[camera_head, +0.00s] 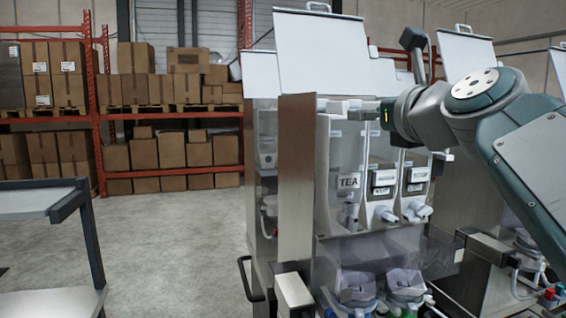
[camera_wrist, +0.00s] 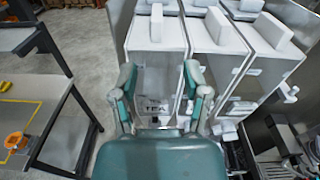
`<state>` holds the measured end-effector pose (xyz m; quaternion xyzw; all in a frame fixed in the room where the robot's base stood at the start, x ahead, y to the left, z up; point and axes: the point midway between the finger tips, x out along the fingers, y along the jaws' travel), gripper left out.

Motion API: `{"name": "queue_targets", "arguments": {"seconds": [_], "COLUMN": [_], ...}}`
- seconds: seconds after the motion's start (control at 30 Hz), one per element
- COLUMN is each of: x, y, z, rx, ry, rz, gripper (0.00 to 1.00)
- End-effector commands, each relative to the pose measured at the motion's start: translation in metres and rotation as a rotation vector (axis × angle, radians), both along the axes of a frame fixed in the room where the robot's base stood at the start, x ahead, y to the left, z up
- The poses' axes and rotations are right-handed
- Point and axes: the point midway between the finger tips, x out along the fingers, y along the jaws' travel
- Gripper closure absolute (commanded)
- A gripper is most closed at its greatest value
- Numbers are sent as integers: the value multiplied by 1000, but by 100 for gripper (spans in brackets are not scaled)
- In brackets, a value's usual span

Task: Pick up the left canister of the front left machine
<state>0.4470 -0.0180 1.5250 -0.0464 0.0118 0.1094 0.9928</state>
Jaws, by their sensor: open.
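The left canister (camera_head: 345,150) of the front left machine is a clear-walled bin with a TEA label and a white spout. In the wrist view, the canister (camera_wrist: 157,68) has a white lid and a raised white handle (camera_wrist: 156,22). My gripper (camera_head: 362,112) is at the canister's upper front in the head view and hides part of its top. In the wrist view, my gripper (camera_wrist: 159,72) is open and empty, with one finger over each side of the canister's image. I cannot tell whether the fingers touch it.
A middle canister (camera_wrist: 218,50) and a right canister (camera_wrist: 268,45) stand close beside it. A steel side panel (camera_head: 296,180) borders the machine on the left. A raised white machine lid (camera_head: 322,50) stands behind. A grey table (camera_head: 35,200) is at left, with clear floor between.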

Motion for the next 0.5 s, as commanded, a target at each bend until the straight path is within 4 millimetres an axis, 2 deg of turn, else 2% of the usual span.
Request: {"name": "queue_targets", "arguments": {"seconds": [0.07, 0.17, 0.4, 0.5], "x": [1, 8, 45, 54], "y": [-3, -4, 5, 10], "z": [10, 13, 12, 12], "rx": [68, 100, 98, 95], "ry": [-12, -12, -11, -12], "rz": [-4, -3, -2, -2], "gripper": [40, 40, 40, 40]}}
